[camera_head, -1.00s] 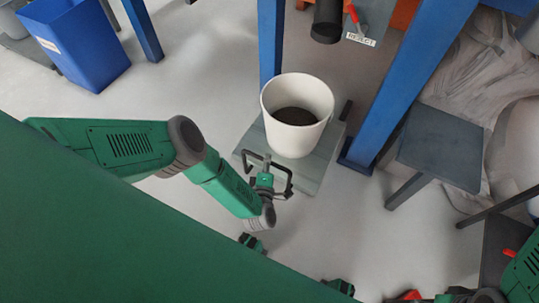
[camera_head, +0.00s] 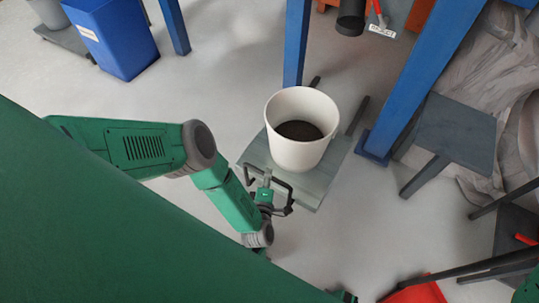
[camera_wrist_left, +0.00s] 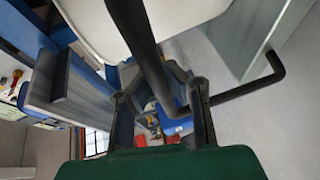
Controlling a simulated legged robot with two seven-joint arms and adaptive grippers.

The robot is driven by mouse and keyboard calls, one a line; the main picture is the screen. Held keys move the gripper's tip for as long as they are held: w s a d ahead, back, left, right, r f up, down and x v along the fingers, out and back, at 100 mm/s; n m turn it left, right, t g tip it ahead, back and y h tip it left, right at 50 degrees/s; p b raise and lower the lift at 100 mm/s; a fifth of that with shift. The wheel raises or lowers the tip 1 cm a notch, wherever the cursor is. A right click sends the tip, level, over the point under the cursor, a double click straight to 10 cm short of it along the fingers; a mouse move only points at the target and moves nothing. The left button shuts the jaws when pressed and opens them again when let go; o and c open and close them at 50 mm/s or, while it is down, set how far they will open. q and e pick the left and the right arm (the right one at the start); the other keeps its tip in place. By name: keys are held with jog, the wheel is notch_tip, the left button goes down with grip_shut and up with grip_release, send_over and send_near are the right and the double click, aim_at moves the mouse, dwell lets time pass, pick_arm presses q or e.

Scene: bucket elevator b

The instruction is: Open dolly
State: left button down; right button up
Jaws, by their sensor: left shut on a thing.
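The dolly (camera_head: 318,186) is a flat grey-green plate on the floor, with a white bucket (camera_head: 299,160) of dark material on it. A black bar handle (camera_head: 284,187) is at its near edge. My left gripper (camera_head: 265,194) is shut on this handle. In the left wrist view the dark handle bar (camera_wrist_left: 150,55) runs down between the fingers of my left gripper (camera_wrist_left: 163,100) and bends off to the right. The fingers hide part of the grip. My right gripper cannot be made out in the head view.
Blue posts (camera_head: 413,80) stand behind the dolly, with dark rails (camera_head: 358,115) on the floor at its far side. A grey step (camera_head: 455,130) stands at right. Floor in front of the dolly is clear.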

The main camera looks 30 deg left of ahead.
pick_arm(q)
jog(key=shift+s+f, duration=0.15)
jog(key=c, duration=1.5)
grip_release()
jog(key=shift+c, duration=0.2)
